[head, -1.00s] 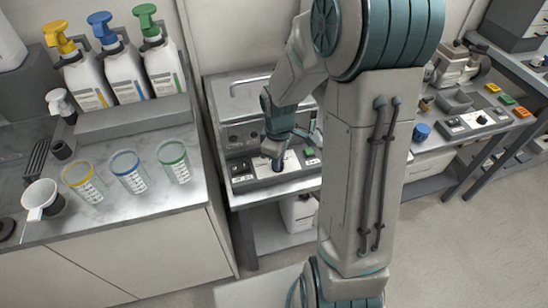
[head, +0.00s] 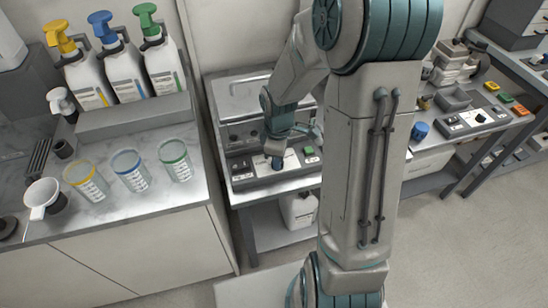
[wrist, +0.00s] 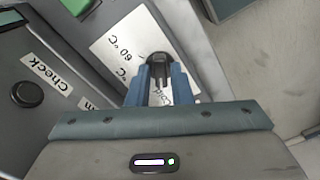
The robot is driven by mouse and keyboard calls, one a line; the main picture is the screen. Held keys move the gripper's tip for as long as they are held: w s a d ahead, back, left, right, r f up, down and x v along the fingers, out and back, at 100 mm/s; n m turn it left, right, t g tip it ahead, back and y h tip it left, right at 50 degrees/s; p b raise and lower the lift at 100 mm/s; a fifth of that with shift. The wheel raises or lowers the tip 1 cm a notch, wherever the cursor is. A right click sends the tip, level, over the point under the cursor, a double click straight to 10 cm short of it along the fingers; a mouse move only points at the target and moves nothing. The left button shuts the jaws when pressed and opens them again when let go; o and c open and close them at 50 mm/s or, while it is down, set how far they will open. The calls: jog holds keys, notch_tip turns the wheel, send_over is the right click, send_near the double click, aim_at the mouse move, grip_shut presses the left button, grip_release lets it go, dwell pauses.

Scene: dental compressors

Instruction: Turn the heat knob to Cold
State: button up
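The heat knob (wrist: 158,60) is black and sits on a white label plate of the device's front panel. In the wrist view the blue fingers of my gripper (wrist: 159,84) lie on both sides of the knob and appear closed on it. A "60 °C" mark (wrist: 124,48) shows left of the knob. A partly covered label that seems to read "Cold" (wrist: 161,98) shows between the fingers. Which mark the knob points at cannot be told. In the head view my gripper (head: 275,158) is down at the panel and hides the knob.
A dark round button (wrist: 27,94) beside a "Check" label is left of the knob. A green button (head: 308,150) is on the same panel. Pump bottles (head: 118,70) and measuring cups (head: 130,170) stand on the left counter. Another control panel (head: 475,120) is at right.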

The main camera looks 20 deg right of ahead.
jog(key=shift+o, duration=0.8)
notch_tip(320, 180, up, 14)
jog(key=shift+p, duration=0.3)
jog(key=s+a+r+m+t, duration=0.1)
jog(key=s+r+m+t, duration=0.2)
jog(key=s+m, duration=0.9)
jog(key=shift+s+a+r, duration=0.2)
jog(key=shift+s, duration=1)
